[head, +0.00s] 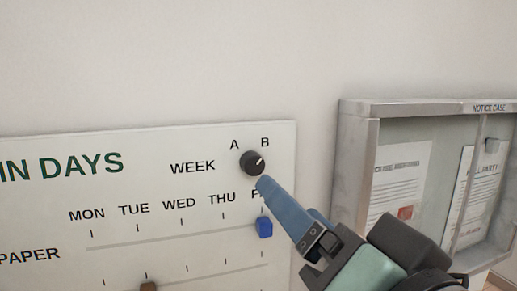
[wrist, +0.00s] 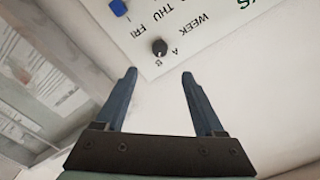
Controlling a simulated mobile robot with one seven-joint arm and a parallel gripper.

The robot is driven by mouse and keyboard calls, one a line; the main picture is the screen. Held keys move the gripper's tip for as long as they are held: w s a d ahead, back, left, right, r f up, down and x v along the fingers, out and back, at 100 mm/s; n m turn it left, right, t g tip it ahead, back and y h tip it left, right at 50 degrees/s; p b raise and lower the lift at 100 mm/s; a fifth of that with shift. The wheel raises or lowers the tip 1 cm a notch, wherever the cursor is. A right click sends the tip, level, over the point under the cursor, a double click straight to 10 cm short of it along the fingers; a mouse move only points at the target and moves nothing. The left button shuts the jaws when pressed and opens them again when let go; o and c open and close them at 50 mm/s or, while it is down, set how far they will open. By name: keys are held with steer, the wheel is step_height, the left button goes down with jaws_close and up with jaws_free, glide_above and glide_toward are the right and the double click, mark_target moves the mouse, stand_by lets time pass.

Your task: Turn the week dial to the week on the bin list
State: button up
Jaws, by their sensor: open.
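The black round week dial (head: 253,162) is on the white bin days board (head: 190,145), right of the word WEEK and below the letters A and B. Its white mark points up and right, towards B. In the wrist view the dial (wrist: 159,47) shows beyond the gap between my fingertips. My gripper (head: 262,183) is open and empty, with its blue fingers just below and right of the dial in the head view. It also shows open in the wrist view (wrist: 159,73). I cannot make out a bin list in either view.
A blue slider (head: 264,227) sits under FRI, close to my fingers, and a brown slider (head: 149,287) is lower left. A grey notice case (head: 358,106) with papers stands out from the wall at right. The wall above the board is bare.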

mark_target(255, 166)
steer(key=p+x, duration=0.3)
steer(key=x, duration=0.7)
steer(key=shift+w+a+p, duration=0.15)
steer(key=shift+w+p, duration=0.25)
steer(key=shift+w+a+f, duration=0.1)
steer(key=shift+w+a, duration=0.1)
steer(key=shift+w, duration=0.45)
jaws_close()
